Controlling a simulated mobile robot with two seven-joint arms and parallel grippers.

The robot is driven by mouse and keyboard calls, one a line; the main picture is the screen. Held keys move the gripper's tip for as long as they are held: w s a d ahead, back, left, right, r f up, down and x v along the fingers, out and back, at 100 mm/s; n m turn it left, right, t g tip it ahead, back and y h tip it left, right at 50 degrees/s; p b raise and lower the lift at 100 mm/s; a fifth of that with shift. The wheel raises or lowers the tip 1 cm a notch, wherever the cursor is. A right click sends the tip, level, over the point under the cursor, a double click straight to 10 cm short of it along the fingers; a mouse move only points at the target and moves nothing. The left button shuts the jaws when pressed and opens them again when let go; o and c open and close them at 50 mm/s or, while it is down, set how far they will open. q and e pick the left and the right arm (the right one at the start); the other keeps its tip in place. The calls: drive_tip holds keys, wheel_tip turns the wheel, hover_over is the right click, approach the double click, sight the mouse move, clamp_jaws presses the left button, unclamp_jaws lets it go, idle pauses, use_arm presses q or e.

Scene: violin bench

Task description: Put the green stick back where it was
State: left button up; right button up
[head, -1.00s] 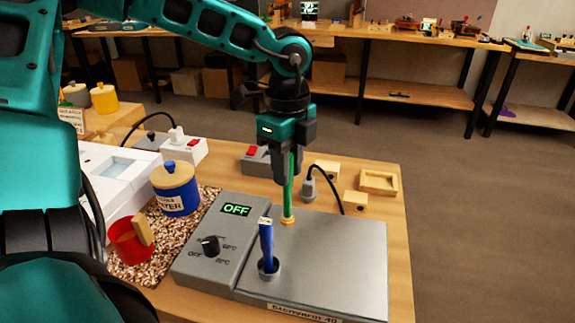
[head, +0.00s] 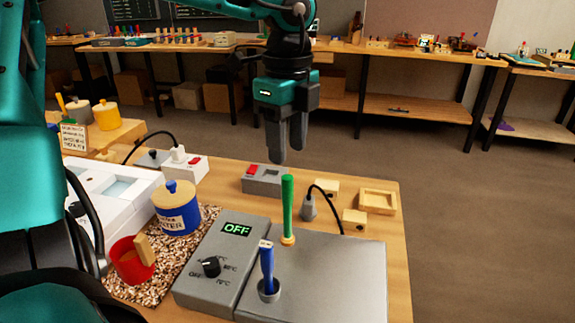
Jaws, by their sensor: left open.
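The green stick (head: 288,206) stands upright at the back edge of the grey hotplate box, with a small tan ring (head: 288,240) at its foot. My left gripper (head: 286,155) is open and empty, above and behind the stick's top, apart from it. My right gripper is not in view.
The control panel (head: 222,260) reads OFF. To the left are a blue pot with a tan lid (head: 177,210), a red cup (head: 132,258) and a white device (head: 115,190). A grey switch box (head: 262,180), a plug (head: 309,208) and wooden blocks stand behind.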

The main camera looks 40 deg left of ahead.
use_arm(q)
wheel_tip(320, 180, up, 3)
drive_tip(key=shift+r, duration=0.1)
idle(0.5)
